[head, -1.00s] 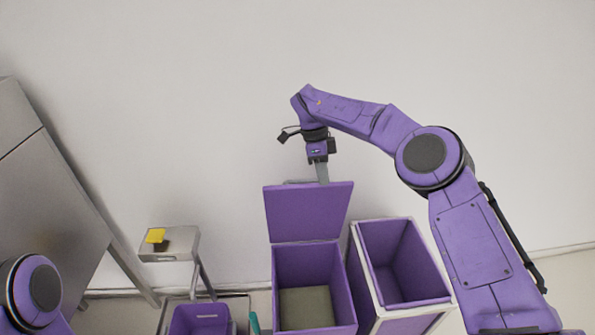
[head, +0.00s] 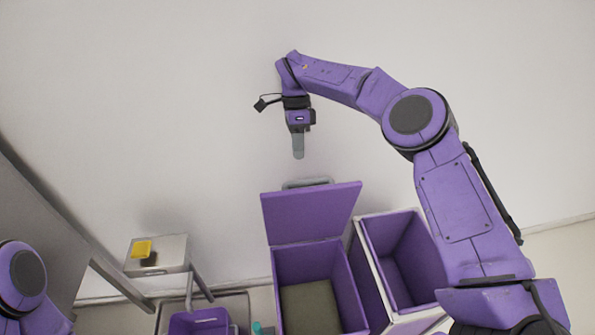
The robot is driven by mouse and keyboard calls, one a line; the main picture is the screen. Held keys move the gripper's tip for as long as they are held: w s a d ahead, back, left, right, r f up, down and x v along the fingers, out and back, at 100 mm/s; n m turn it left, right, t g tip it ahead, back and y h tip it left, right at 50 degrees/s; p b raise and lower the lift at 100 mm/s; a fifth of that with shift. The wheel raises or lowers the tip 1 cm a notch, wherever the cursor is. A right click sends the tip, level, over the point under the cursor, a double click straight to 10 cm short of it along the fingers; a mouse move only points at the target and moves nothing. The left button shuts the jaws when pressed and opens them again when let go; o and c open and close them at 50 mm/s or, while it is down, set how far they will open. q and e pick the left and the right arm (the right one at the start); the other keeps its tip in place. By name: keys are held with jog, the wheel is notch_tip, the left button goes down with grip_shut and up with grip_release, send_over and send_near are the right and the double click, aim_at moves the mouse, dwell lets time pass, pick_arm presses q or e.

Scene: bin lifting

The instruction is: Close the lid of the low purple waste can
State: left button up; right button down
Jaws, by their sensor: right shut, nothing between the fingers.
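The low purple waste can (head: 354,290) stands on the floor at the bottom middle of the head view. Its purple lid (head: 311,212) stands raised at the can's back edge, with a grey handle (head: 307,183) showing behind its top edge. A flat greenish-grey surface shows inside the can. My right gripper (head: 298,157) is shut and empty, pointing down. In the picture it is above the lid's top edge and apart from it. My left gripper is out of view; only part of my left arm shows at the lower left.
An open purple bin with a white outer frame (head: 365,250) stands right of the can. A small metal stand (head: 175,249) with a yellow item (head: 141,249) on it is to the left. A small purple bin (head: 200,322) sits below it. The wall behind is bare.

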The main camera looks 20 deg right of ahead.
jog(key=p+x, duration=0.2)
jog(key=x, duration=0.6)
jog(key=shift+f, duration=0.15)
